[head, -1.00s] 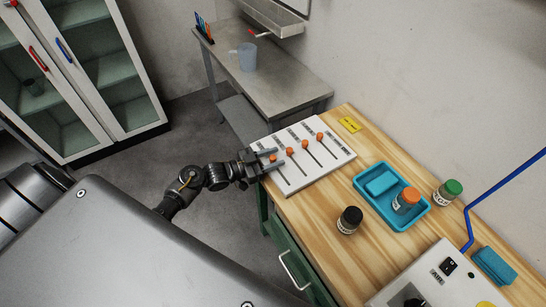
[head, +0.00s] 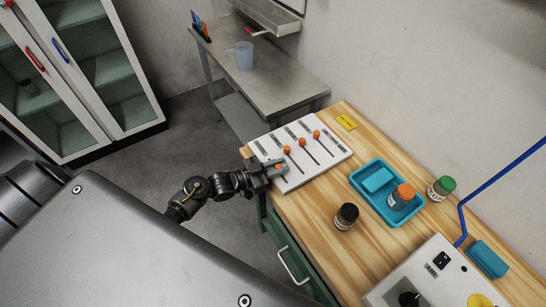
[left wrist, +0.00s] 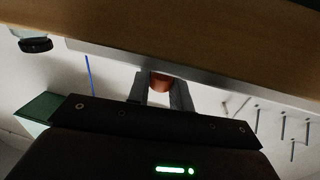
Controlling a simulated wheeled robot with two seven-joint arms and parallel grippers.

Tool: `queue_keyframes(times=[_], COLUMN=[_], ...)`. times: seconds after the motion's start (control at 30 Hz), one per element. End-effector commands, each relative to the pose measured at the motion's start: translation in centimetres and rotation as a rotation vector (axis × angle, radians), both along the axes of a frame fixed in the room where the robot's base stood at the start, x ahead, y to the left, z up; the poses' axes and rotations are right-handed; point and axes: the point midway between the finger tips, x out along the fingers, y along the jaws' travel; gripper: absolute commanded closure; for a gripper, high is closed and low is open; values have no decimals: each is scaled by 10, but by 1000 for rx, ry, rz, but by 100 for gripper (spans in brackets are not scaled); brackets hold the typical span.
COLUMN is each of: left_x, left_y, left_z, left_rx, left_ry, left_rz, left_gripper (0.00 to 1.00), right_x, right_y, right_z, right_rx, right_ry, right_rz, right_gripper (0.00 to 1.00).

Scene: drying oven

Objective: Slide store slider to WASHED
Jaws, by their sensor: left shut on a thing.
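A white slider panel (head: 325,158) with several slots and orange knobs lies at the left end of the wooden bench. My left gripper (head: 276,166) is at the panel's near left edge, shut on the orange knob (head: 278,167) of the nearest slider. In the left wrist view the knob (left wrist: 161,82) sits between the two fingers (left wrist: 162,92). The other orange knobs, such as the far one (head: 316,134), stand free in their slots. The lettering on the panel is too small to read. My right gripper is not in view.
On the wooden bench (head: 300,215) are a blue tray (head: 368,192) with an orange-capped jar (head: 401,196), a black-capped jar (head: 346,216), a green-capped jar (head: 441,188) and a control box (head: 430,285). A metal side table (head: 270,85) stands behind.

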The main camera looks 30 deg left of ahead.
Motion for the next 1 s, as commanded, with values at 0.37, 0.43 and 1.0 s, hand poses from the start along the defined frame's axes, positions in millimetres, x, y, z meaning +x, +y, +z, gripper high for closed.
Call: queue_keyframes(times=[0.37, 0.43, 1.0], left_x=[1, 1, -42], left_y=[2, 2, 37], left_z=[1, 1, -4], left_rx=[2, 2, 7], left_ry=[-3, -3, -2], left_rz=[2, 2, 1], left_gripper=[59, 59, 59], right_x=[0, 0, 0], right_y=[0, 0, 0], right_z=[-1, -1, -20], right_rx=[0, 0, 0], right_ry=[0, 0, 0], right_rz=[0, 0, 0], right_gripper=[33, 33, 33])
